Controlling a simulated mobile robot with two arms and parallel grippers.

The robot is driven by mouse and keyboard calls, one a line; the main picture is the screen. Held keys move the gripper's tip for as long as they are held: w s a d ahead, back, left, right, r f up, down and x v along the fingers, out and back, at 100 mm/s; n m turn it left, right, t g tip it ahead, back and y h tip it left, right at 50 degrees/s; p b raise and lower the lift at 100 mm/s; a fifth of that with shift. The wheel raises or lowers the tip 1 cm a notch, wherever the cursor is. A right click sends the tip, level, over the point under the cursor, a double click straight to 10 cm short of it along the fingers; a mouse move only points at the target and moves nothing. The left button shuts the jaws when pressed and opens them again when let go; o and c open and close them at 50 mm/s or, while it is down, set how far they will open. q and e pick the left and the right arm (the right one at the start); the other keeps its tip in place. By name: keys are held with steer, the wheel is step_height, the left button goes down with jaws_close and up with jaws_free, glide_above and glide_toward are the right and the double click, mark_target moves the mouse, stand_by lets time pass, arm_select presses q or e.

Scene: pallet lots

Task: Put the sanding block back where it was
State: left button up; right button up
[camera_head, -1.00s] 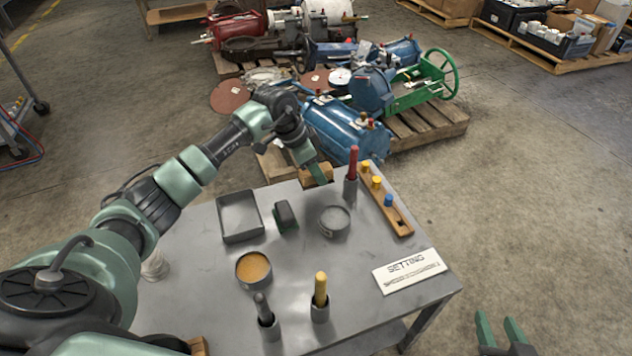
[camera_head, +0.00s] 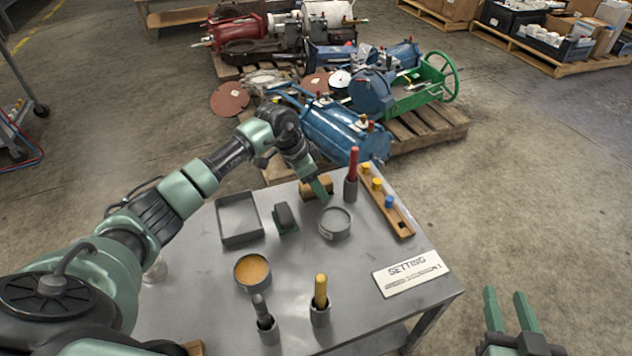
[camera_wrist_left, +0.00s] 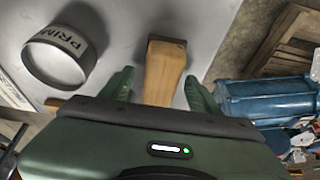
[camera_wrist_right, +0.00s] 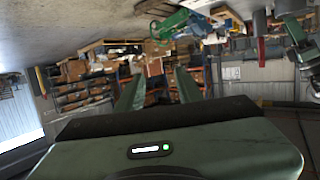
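A tan wooden block (camera_head: 316,188), which I take for the sanding block, stands at the table's far edge. In the left wrist view the block (camera_wrist_left: 163,75) has a dark end and lies between the fingers of my left gripper (camera_wrist_left: 157,80), with gaps on both sides. My left gripper (camera_head: 322,190) is open around it in the head view, partly hiding it. My right gripper (camera_head: 506,296) is open and empty, off the table's right side. A dark grey block with a green base (camera_head: 285,218) sits left of the wooden block.
An empty grey tray (camera_head: 222,232), a round grey tin (camera_head: 335,223), a red-handled tool in a cup (camera_head: 352,175) and a wooden peg rack (camera_head: 402,222) stand nearby. A tin with orange contents (camera_head: 252,271), two more cups and a SETTING card (camera_head: 410,273) are nearer.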

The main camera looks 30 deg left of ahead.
arm_select(q)
steer(key=shift+r, duration=0.25)
steer(key=p+v, duration=0.2)
steer(key=v, duration=0.3)
steer(key=shift+a+r, duration=0.1)
steer(key=shift+r, duration=0.15)
steer(key=p+v, duration=0.1)
steer(key=v, duration=0.5)
steer(key=shift+s+p, duration=0.2)
steer(key=shift+p, duration=0.15)
arm_select(e)
steer(key=s+d+f+g+h, duration=0.2)
steer(key=s+d+f+g, duration=0.3)
steer(key=s+f+g, duration=0.4)
steer(key=s+f, duration=0.2)
steer(key=s, duration=0.2)
steer(key=shift+s+f+m+g+h, duration=0.25)
steer(key=shift+s+m+g+h, duration=0.05)
steer(key=shift+s+g, duration=0.1)
arm_select(q)
steer(key=shift+r, duration=0.1)
arm_select(e)
steer(key=shift+d, duration=0.1)
